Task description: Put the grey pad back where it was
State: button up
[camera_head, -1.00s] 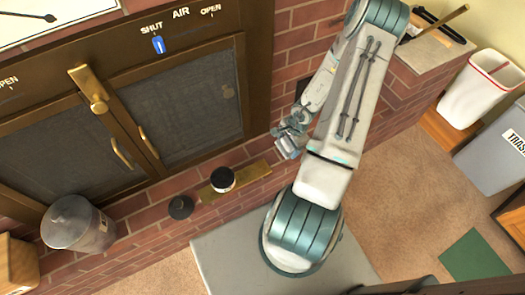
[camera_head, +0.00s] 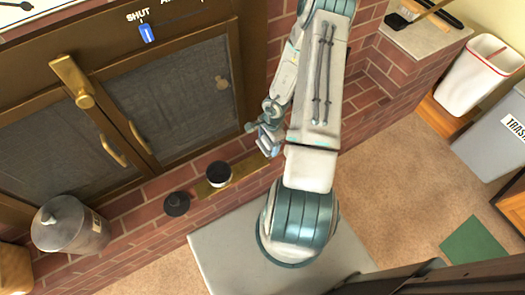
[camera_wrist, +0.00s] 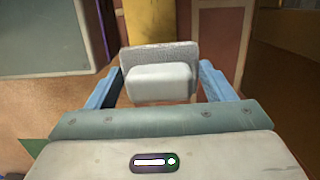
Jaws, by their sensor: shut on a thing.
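The grey pad (camera_wrist: 158,72) is a light grey block with a thicker raised front part. In the wrist view it sits between the two blue fingers of my gripper (camera_wrist: 160,85), which is shut on it. In the head view my gripper (camera_head: 266,140) is in front of the brick hearth wall, close to the right end of a brass strip (camera_head: 240,175) on the brick ledge. The pad cannot be made out clearly there, and my arm hides part of the area behind.
A dark-topped white cup (camera_head: 218,173) stands on the brass strip, with a black round piece (camera_head: 177,203) beside it. A lidded metal jar (camera_head: 70,224) is at left. Mesh fireplace doors (camera_head: 170,95) are behind. Bins (camera_head: 478,75) stand at right; a grey mat (camera_head: 225,255) lies below.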

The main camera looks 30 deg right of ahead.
aim_at(265, 138)
jog(key=shift+w+a+f, duration=0.55)
jog(key=shift+a+f, duration=0.15)
jog(key=shift+a, duration=0.2)
jog(key=shift+f+b, duration=0.95)
jog(key=shift+f, duration=1)
jog(key=shift+f, duration=0.1)
jog(key=o, duration=0.9)
jog(key=r+p, duration=0.1)
jog(key=r, duration=0.3)
jog(key=d+r+p, duration=0.1)
jog(key=r+p, duration=0.1)
jog(key=r, duration=0.2)
jog(key=r+p, duration=0.1)
jog(key=r, duration=0.3)
jog(key=shift+d+r+p, duration=0.1)
jog(key=shift+d+p, duration=0.15)
jog(key=shift+p, duration=0.15)
